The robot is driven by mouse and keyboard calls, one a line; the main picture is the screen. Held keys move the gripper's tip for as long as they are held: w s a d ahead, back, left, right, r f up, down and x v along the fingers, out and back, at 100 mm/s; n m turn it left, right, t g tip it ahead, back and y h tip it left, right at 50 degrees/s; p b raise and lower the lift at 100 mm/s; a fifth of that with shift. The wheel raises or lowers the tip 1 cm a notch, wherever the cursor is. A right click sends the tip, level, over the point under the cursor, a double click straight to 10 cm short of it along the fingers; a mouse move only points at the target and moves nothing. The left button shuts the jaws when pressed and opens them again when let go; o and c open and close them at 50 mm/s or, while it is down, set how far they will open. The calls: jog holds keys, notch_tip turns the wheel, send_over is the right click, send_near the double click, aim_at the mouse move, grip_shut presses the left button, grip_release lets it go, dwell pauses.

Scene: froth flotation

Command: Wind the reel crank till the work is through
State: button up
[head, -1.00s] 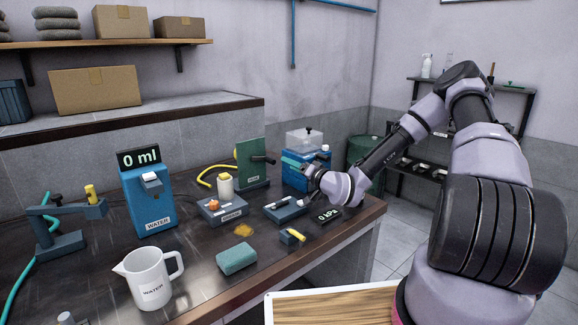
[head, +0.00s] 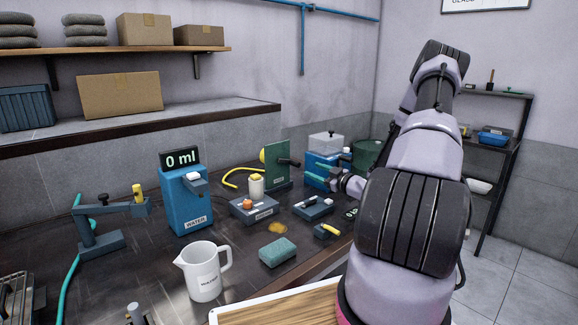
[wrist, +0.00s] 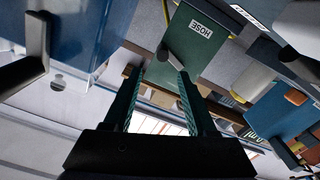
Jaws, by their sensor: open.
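The hose reel is a green upright panel (head: 278,172) at the back of the bench, with a dark crank handle (head: 291,162) sticking out to the right and a yellow hose at its left. In the wrist view the green panel (wrist: 203,40) carries a HOSE label, and a grey handle end (wrist: 172,60) shows just ahead of the fingertips. My gripper (head: 319,171) is open, its teal fingers pointing left toward the reel. In the wrist view my gripper (wrist: 160,78) has nothing clearly between its fingers; whether it touches the handle I cannot tell.
A blue box with a clear top (head: 325,146) stands close behind my gripper. A small tray (head: 313,207), a yellow-capped white bottle (head: 256,186), a green sponge (head: 278,252) and a white jug (head: 203,272) stand on the bench. The blue water dispenser (head: 186,205) is farther left.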

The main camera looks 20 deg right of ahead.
aim_at(298, 164)
jog(key=x, duration=0.9)
jog(key=shift+w+a, duration=0.1)
jog(key=shift+w, duration=0.15)
jog(key=shift+c, duration=0.4)
grip_shut()
